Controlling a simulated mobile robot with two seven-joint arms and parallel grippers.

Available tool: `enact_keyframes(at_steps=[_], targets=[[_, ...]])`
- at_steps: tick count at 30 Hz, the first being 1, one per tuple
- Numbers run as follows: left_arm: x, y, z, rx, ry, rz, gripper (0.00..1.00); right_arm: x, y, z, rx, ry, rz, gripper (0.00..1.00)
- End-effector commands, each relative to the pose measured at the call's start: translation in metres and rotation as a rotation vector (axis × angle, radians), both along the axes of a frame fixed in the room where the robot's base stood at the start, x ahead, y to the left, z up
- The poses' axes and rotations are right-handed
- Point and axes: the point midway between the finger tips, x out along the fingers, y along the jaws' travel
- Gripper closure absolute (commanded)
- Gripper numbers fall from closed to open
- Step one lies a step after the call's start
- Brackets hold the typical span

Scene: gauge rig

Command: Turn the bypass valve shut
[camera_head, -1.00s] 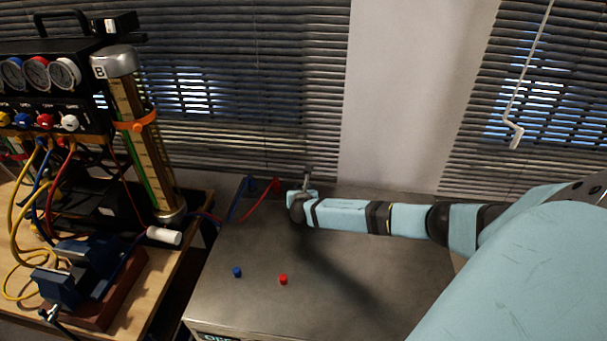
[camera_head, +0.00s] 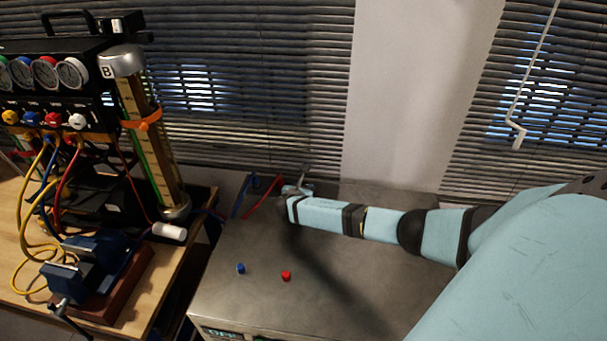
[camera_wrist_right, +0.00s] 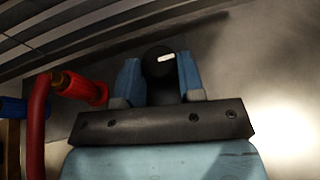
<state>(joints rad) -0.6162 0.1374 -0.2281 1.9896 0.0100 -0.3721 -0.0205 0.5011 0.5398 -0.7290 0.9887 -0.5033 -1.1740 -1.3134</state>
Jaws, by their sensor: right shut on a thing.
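A round black knob (camera_wrist_right: 160,61) with a white mark shows in the right wrist view, between my gripper's fingers. I take it for the bypass valve, though no label on it can be read. My right gripper (camera_wrist_right: 160,85) is shut on it, one blue-grey finger on each side. In the head view my right gripper (camera_head: 297,190) is at the back of the grey metal top, and the knob cannot be made out there. My left gripper is not in view.
Red (camera_wrist_right: 80,87) and blue (camera_wrist_right: 12,107) hose ends are close left of the gripper. Blue (camera_head: 240,268) and red (camera_head: 286,276) caps lie on the grey metal top (camera_head: 350,280). A gauge manifold (camera_head: 60,75), upright cylinder (camera_head: 145,140) and blue vise (camera_head: 85,262) stand at left. Slatted blinds are behind.

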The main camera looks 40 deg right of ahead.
Motion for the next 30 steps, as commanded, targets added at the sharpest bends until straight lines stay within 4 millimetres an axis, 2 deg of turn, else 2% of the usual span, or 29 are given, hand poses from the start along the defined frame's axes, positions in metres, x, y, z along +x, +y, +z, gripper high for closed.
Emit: enact_keyframes(at_steps=[3, 4, 7, 19, 23, 30], targets=[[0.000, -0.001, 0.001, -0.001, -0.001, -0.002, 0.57, 0.000, -0.001, 0.000, 0.000, 0.000, -0.001, 0.88], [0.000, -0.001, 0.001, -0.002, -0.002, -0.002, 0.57, 0.000, -0.001, 0.000, 0.000, 0.000, -0.001, 0.62], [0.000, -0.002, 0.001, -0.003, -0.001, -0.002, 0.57, 0.000, -0.001, 0.000, 0.000, -0.001, 0.000, 0.39], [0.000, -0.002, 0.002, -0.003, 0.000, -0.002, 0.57, -0.003, 0.006, 0.003, 0.001, 0.000, 0.002, 0.39], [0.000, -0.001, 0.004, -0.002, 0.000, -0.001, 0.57, -0.013, 0.023, 0.011, 0.001, -0.001, 0.003, 0.39], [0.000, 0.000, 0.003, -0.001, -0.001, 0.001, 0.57, -0.038, 0.068, 0.032, 0.003, -0.001, 0.003, 0.39]])
